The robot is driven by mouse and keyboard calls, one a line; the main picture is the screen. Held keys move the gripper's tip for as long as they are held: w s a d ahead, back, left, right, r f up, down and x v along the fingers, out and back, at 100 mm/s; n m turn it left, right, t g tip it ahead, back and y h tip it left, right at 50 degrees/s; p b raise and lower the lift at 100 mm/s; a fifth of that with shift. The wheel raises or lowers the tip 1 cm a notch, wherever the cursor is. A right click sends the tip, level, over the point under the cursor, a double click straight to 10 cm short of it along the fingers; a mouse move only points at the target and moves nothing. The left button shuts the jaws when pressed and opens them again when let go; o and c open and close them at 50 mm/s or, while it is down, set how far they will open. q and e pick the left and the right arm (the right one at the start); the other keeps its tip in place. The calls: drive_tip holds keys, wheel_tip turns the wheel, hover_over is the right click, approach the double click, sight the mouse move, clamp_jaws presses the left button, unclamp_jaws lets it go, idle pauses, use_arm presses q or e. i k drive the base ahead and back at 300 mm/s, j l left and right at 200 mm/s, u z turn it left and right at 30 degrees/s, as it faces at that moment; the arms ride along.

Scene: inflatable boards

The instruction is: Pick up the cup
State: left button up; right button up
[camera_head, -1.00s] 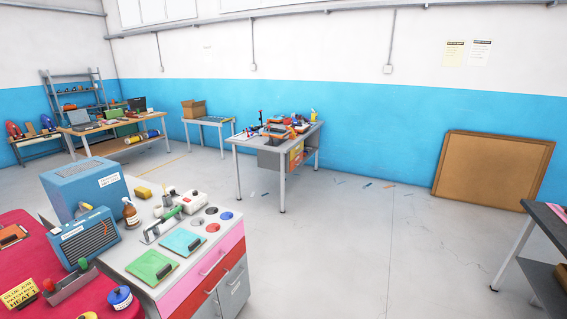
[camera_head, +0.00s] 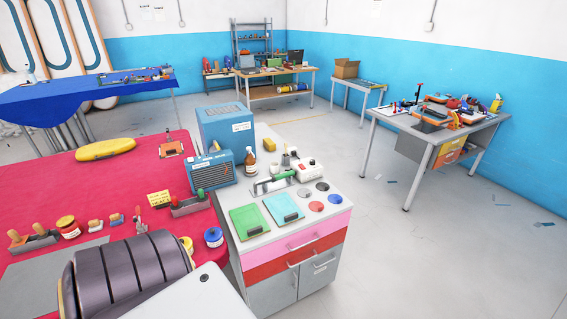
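I cannot single out a cup with certainty. A small grey cup-like container (camera_head: 292,152) stands near the back of the grey workbench (camera_head: 312,228), beside a white box-shaped device (camera_head: 309,171); it is too small to make out clearly. Neither of my grippers shows in the view.
The workbench also carries a brown bottle (camera_head: 248,164), a green pad (camera_head: 249,220) and a teal pad (camera_head: 283,208). A blue heater-like box (camera_head: 210,171) stands behind its left edge. The floor (camera_head: 400,260) to the right is clear up to another table (camera_head: 436,134).

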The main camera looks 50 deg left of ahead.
sight(275, 168)
drive_tip(key=i, duration=3.75)
drive_tip(key=u, duration=2)
